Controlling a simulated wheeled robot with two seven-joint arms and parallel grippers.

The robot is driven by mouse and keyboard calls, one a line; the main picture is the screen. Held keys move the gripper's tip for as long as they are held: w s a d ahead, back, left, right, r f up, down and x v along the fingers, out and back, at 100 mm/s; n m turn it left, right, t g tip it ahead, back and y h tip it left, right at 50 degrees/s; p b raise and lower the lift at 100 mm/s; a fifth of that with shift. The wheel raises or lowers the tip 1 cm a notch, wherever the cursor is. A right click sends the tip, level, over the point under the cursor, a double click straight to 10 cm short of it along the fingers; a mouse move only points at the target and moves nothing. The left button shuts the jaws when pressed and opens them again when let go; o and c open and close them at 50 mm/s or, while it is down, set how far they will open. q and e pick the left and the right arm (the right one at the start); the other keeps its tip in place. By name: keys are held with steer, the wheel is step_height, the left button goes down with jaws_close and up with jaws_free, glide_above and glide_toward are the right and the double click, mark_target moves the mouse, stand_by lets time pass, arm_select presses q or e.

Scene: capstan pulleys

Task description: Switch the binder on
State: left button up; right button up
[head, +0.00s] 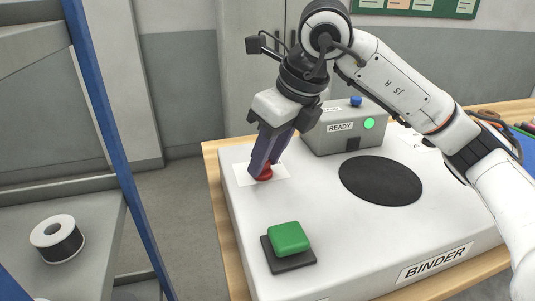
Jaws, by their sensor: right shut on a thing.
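The binder (345,248) is a white flat-topped machine with a "BINDER" label on its front. My right gripper (261,172) points down at a red knob or button (264,176) on a white plate at its far left and is shut on it. The fingers hide part of the red piece. A green square button (288,238) on a dark base sits near the front left. A grey box (340,132) at the back carries a "READY" label, a lit green lamp (369,123) and a small blue knob (355,101). My left gripper is out of view.
A black round disc (380,181) lies flat on the binder top. The binder stands on a wooden table (212,161). At left, a shelf with blue posts (112,130) holds a black-and-white spool (57,239). Colourful items lie at the far right. The space above the green button is clear.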

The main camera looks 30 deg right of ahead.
steer(key=shift+m, duration=0.5)
steer(key=o, duration=1)
steer(key=shift+o, duration=0.2)
steer(key=p+v, duration=0.1)
steer(key=v, duration=0.9)
steer(key=shift+r, duration=0.15)
steer(key=shift+s+a, duration=0.1)
